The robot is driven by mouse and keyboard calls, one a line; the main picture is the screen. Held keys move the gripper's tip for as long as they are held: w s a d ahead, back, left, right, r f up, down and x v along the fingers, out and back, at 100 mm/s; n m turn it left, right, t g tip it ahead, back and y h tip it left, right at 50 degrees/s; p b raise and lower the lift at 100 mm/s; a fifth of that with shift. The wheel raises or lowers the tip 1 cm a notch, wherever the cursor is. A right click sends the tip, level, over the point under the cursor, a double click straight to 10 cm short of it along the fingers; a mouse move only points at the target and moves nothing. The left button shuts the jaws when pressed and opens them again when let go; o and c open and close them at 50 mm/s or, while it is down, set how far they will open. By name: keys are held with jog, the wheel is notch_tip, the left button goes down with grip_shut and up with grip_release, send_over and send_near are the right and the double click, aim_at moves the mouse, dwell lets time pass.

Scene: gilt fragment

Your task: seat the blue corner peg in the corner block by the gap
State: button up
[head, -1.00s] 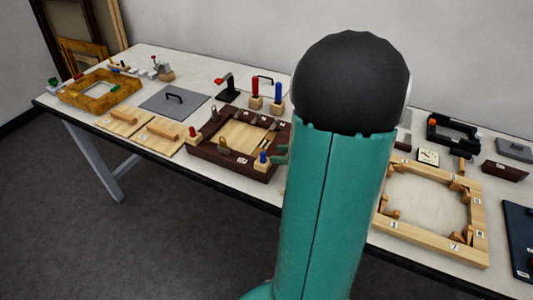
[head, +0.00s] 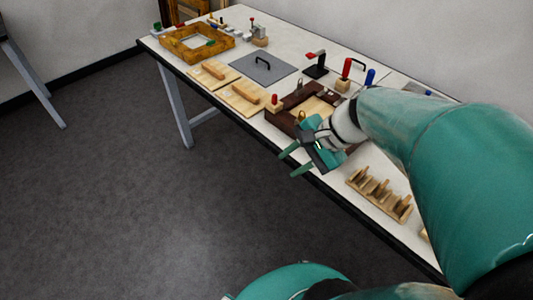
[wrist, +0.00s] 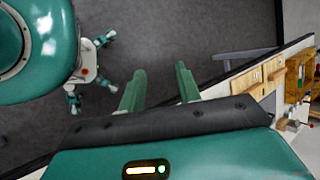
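A dark brown frame (head: 284,118) with a light wood inside lies at the table's front edge, partly hidden by my arm. A short red peg (head: 274,99) stands in a pale block at its left corner. A tall blue peg (head: 370,76) and a tall red peg (head: 346,67) stand behind the frame; I cannot tell if this blue one is the corner peg. The frame's near right corner and any gap there are hidden behind my arm. My gripper (head: 289,162) is open and empty, beyond the table's front edge over the floor. The wrist view shows its two fingers (wrist: 160,78) apart.
A wooden rack (head: 380,194) lies right of my wrist.

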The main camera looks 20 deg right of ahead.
jog(key=s+a+r+n+t+h, duration=0.1)
jog(key=a+r+n+h, duration=0.5)
jog(key=n, duration=0.8)
jog(key=shift+s+a+t, duration=0.3)
jog(key=shift+s+a, duration=0.4)
jog(key=shift+s, duration=0.2)
